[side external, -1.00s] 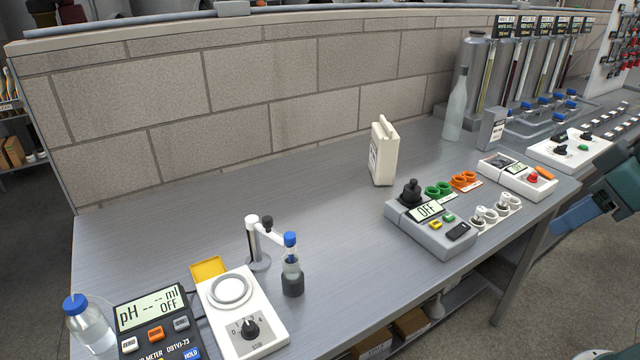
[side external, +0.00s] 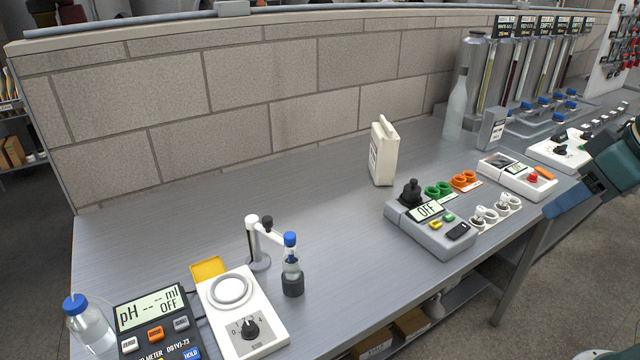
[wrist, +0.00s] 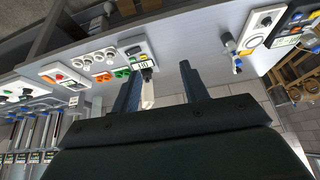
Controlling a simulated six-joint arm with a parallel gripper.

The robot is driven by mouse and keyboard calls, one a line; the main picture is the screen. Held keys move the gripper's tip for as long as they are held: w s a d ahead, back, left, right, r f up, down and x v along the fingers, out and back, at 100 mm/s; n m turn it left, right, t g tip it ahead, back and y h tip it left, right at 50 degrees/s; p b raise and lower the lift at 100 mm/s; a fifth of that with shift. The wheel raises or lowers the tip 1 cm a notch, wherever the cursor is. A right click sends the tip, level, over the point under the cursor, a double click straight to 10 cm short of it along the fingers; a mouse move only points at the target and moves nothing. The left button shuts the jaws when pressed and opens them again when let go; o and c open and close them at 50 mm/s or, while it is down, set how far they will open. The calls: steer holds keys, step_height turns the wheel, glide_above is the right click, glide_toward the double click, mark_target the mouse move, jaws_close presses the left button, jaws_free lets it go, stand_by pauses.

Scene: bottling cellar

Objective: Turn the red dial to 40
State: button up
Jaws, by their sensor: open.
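A small round red control (side external: 532,178), the only red dial-like part I see on the bench, sits on a white box (side external: 497,166) with a dark display at the right of the bench. I cannot read a scale or setting on it. It also shows in the wrist view (wrist: 59,77), small and at the left. My gripper (wrist: 157,84) is open and empty, its two dark blue fingers apart. In the side view my gripper (side external: 552,208) is at the right edge, beyond the bench's front edge, apart from the red control. Its fingertips overlap in that view.
A grey box (side external: 440,238) reading OFF with a black knob stands left of the white box. A white jug (side external: 383,152) and a clear bottle (side external: 456,105) stand behind. The bench middle is clear.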

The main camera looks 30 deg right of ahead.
steer(key=w+d+r+m+g+h, duration=0.1)
steer(key=w+d+r+m+h, duration=0.2)
steer(key=w+d, duration=1.7)
steer(key=w+d+f+m, duration=0.2)
steer(key=d+f, duration=0.1)
steer(key=d, duration=0.4)
steer(key=w+d+f+m, duration=0.1)
steer(key=d+f, duration=0.1)
steer(key=d, duration=0.5)
steer(key=m+g, duration=0.1)
steer(key=m, duration=0.2)
glide_toward(534, 174)
steer(key=v, duration=0.6)
steer(key=shift+w, duration=0.25)
steer(key=shift+f, duration=0.15)
steer(key=shift+s+x, duration=0.2)
steer(key=shift+x, duration=6.55)
steer(key=shift+f, duration=0.1)
